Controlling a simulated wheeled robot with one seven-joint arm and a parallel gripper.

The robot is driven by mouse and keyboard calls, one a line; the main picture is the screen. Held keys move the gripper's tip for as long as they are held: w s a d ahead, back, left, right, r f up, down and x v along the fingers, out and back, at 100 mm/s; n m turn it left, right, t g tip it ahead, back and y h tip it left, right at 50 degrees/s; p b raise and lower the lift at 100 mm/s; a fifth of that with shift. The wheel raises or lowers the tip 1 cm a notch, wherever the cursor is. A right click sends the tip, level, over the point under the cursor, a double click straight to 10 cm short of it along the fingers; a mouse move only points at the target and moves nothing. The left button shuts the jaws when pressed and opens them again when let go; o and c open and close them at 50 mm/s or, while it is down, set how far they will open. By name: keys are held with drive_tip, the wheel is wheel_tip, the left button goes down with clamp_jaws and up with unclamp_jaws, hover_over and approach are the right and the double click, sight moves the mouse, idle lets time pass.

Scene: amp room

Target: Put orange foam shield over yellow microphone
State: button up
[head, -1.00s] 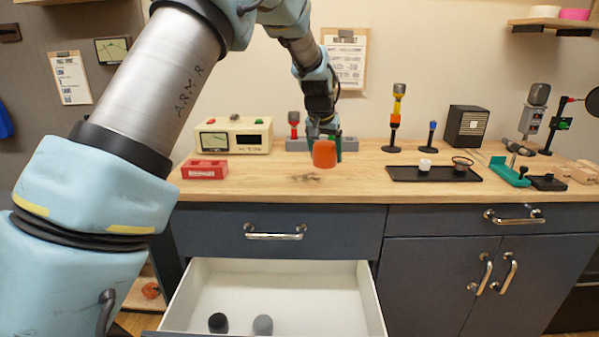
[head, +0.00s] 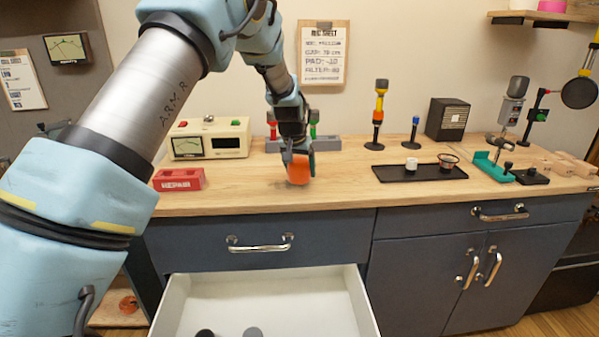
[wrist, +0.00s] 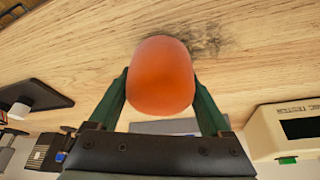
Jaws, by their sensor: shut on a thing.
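The orange foam shield (head: 299,170) is a rounded cap. My gripper (head: 297,160) is shut on it and holds it low over the counter's left-centre, close to the wood; the head view does not clearly show a gap. The wrist view shows the shield (wrist: 162,76) between the two green fingers (wrist: 160,105), its opening hidden. The yellow microphone (head: 380,102) stands upright on a black base to the right and farther back. It has a yellow band, an orange band below and a dark bare head. My gripper is well apart from it.
A grey rack (head: 330,143) with red and green microphones stands behind my gripper. A blue microphone (head: 415,132) and a black tray (head: 400,174) with small cups lie right. A red box (head: 179,180) and a cream meter (head: 208,139) are left. An open drawer (head: 310,290) juts out below.

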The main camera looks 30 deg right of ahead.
drive_tip(key=shift+f, duration=1)
drive_tip(key=o, duration=1.1)
drive_tip(key=shift+f, duration=0.1)
drive_tip(key=b+v, duration=0.3)
drive_tip(key=v, duration=0.9)
